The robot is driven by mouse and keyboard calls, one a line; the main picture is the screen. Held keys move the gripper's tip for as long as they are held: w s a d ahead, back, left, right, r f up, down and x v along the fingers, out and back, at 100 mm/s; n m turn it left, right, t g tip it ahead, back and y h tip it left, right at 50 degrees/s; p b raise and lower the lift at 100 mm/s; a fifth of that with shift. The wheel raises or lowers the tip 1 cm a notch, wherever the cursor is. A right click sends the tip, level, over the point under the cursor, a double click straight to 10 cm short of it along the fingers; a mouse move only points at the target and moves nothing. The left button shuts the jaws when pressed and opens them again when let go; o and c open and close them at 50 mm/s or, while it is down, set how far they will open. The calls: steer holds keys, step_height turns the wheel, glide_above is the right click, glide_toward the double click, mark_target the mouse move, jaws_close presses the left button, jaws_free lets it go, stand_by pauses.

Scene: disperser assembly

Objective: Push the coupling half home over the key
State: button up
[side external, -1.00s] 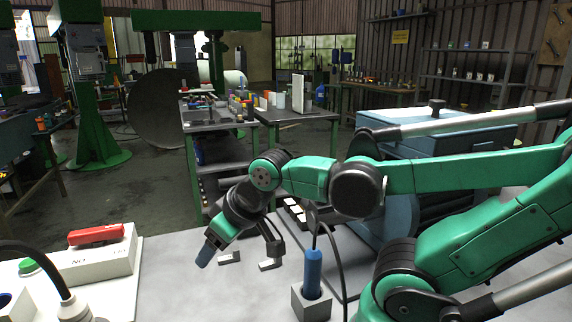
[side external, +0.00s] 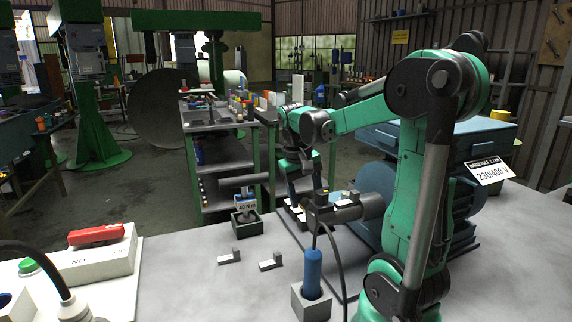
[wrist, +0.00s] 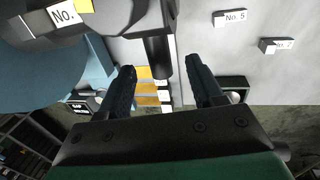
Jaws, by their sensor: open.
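A dark grey hub, which looks like the coupling half (side external: 322,213), sits at the left end of the grey cylinder projecting from the blue motor (side external: 462,215). A small light block, perhaps the key, shows on top of it; how far the hub covers it cannot be told. My gripper (side external: 298,203) points down just left of the hub. In the wrist view my gripper (wrist: 160,64) has its two dark fingers apart. A dark cylindrical end (wrist: 158,58) shows between or beyond the fingertips; contact is not visible. The large dark hub (wrist: 105,18) is at upper left.
Two small metal blocks (side external: 230,257) (side external: 270,264) lie on the grey table (side external: 190,285). A dark box with a 40 N·m tag (side external: 245,218) stands behind them. A blue-handled tool (side external: 313,268) stands in a grey block in front. A white control box (side external: 100,258) is left.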

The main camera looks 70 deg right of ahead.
steer(key=shift+s+f, duration=0.1)
steer(key=shift+f, duration=0.5)
jaws_close()
stand_by(1.1)
